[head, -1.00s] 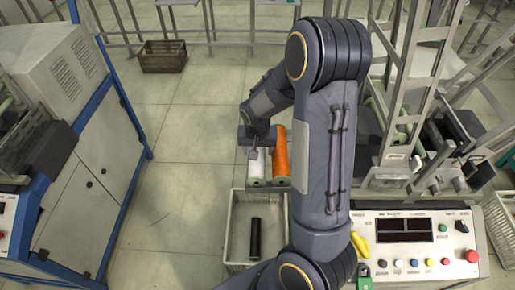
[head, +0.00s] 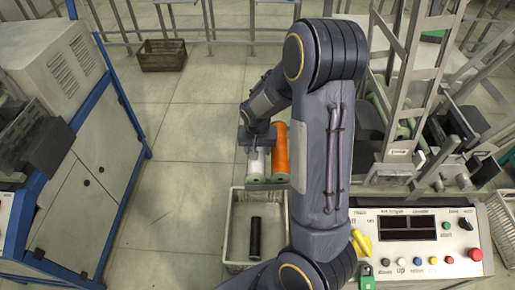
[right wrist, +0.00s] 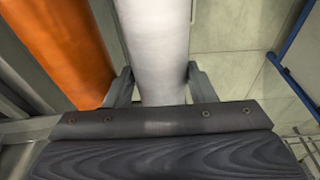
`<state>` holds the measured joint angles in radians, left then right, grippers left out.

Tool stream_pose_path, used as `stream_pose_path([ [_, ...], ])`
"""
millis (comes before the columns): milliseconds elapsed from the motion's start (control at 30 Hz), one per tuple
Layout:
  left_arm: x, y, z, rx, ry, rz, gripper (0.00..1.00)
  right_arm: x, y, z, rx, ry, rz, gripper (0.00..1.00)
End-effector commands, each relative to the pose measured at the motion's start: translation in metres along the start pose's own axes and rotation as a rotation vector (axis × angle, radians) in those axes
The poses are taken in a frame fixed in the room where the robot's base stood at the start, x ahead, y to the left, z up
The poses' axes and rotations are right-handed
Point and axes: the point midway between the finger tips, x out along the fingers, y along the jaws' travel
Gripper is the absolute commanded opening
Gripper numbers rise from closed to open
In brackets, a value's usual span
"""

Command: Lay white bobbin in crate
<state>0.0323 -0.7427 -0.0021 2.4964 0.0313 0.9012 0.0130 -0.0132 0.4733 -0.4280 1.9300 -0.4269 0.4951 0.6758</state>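The white bobbin (head: 259,163) rests on a support beside the orange bobbin, just beyond the crate, with its green end toward me. My right gripper (head: 257,142) is at the white bobbin. In the right wrist view, the fingers of my right gripper (right wrist: 159,85) stand on either side of the white bobbin (right wrist: 158,40), very close to it. I cannot tell whether they press on it. The crate (head: 237,205) is a pale, open basket below the bobbins, with a black bobbin (head: 255,238) lying inside. My left gripper is not in view.
The orange bobbin (head: 281,150) lies right next to the white one, also seen in the right wrist view (right wrist: 60,45). A control panel (head: 415,240) stands at lower right, a blue-framed machine (head: 85,190) at left.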

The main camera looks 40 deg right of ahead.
Motion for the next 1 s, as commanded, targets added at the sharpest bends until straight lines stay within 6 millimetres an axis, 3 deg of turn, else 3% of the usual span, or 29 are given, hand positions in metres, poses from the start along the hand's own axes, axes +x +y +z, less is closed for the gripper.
stream_pose_path([
  [33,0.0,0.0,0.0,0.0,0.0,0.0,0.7,0.0,0.0,0.0,0.0,0.0,0.0,0.43],
  [200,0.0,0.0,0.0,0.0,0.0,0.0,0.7,-0.001,0.0,0.0,0.0,0.001,-0.001,0.22],
  [433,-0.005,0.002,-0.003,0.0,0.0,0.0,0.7,-0.008,0.0,-0.002,0.0,0.002,-0.001,0.22],
  [1000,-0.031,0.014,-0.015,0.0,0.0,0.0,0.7,-0.048,-0.001,-0.01,0.0,0.002,-0.002,0.22],
])
